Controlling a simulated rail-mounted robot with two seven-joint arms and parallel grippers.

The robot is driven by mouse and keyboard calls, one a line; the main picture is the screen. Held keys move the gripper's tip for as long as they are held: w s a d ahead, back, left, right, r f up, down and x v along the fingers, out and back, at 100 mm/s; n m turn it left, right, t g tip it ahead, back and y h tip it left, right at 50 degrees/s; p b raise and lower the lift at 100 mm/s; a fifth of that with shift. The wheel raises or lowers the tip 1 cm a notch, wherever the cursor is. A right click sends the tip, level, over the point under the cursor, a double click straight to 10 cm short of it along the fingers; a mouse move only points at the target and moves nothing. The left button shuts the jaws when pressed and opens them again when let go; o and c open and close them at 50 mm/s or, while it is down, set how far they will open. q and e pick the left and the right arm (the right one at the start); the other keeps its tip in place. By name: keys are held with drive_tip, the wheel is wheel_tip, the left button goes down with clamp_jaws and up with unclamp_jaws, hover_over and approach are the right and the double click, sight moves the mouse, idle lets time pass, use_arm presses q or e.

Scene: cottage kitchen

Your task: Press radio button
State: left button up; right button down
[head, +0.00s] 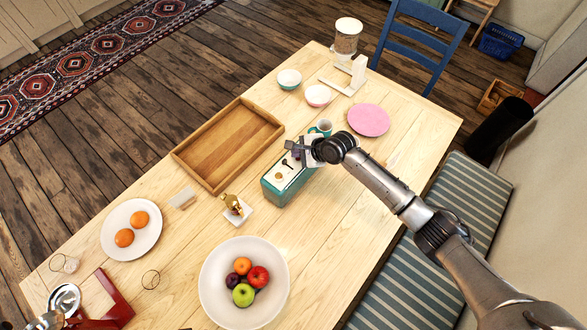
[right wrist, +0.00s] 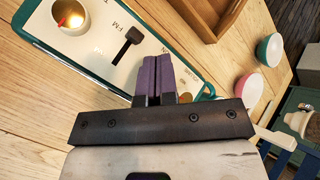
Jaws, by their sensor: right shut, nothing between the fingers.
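The teal radio (head: 270,190) stands on the wooden table with its cream panel facing up. In the right wrist view, the radio's panel (right wrist: 105,62) has a teal rim, letters including FM, a dark lever switch (right wrist: 125,47) and a round knob (right wrist: 71,17) with a red pointer. A small gold round part (right wrist: 187,92) shows partly behind my fingers. My left gripper is not in view.
A gold figure (head: 231,202) on a white base is at the front left. A fruit bowl (head: 215,300) is nearer.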

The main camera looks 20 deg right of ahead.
drive_tip(key=shift+f, duration=0.25)
drive_tip(key=shift+f, duration=0.25)
idle(0.7)
drive_tip(key=shift+p, duration=0.4)
drive_tip(key=shift+r+p, duration=0.45)
drive_tip(key=shift+p, duration=0.15)
